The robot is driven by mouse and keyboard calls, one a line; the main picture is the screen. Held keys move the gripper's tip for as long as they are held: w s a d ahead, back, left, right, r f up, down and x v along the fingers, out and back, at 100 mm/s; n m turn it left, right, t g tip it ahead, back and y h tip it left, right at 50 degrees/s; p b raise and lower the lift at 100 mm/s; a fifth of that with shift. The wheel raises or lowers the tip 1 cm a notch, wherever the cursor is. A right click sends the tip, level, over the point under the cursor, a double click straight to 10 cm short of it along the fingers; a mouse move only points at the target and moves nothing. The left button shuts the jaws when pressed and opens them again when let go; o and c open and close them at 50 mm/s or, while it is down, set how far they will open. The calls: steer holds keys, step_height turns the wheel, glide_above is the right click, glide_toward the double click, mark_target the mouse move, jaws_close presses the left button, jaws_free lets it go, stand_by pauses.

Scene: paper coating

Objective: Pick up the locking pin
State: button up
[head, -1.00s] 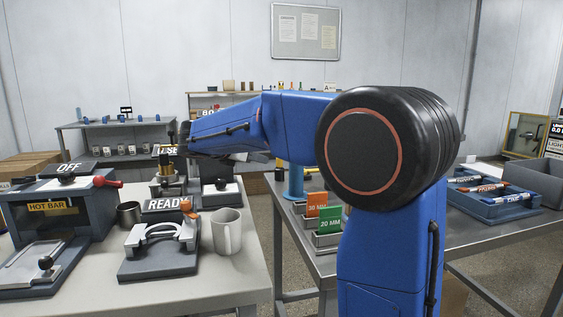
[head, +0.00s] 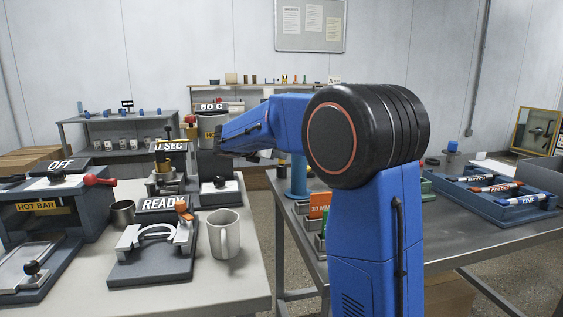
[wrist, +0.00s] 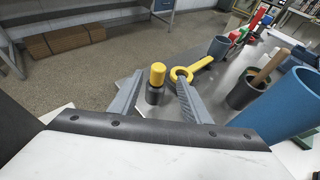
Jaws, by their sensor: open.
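My gripper (wrist: 158,92) is open in the wrist view, with one grey finger on each side. A black cylinder with a yellow cap (wrist: 157,76) shows between the fingers. A yellow ring with a yellow shank (wrist: 190,70) lies just right of it, by the tip of the right finger. I cannot tell for sure which of these is the locking pin. No contact with either is visible. In the head view my gripper end is small and dark, at the left end of the blue arm, near the timer device (head: 166,170).
Blue cups (wrist: 288,105) and a black pot with a wooden handle (wrist: 245,90) stand right of the fingers. In the head view a clamp (head: 155,245), a white mug (head: 224,235) and the hot bar press (head: 45,212) crowd the left table. A pen tray (head: 500,196) sits right.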

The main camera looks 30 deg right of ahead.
mark_target(282, 163)
steer(key=shift+x, duration=3.15)
steer(key=shift+w+r, duration=0.15)
steer(key=shift+w, duration=0.05)
jaws_close()
steer(key=shift+r, duration=0.15)
step_height(282, 163, up, 10)
steer(key=shift+f, duration=0.1)
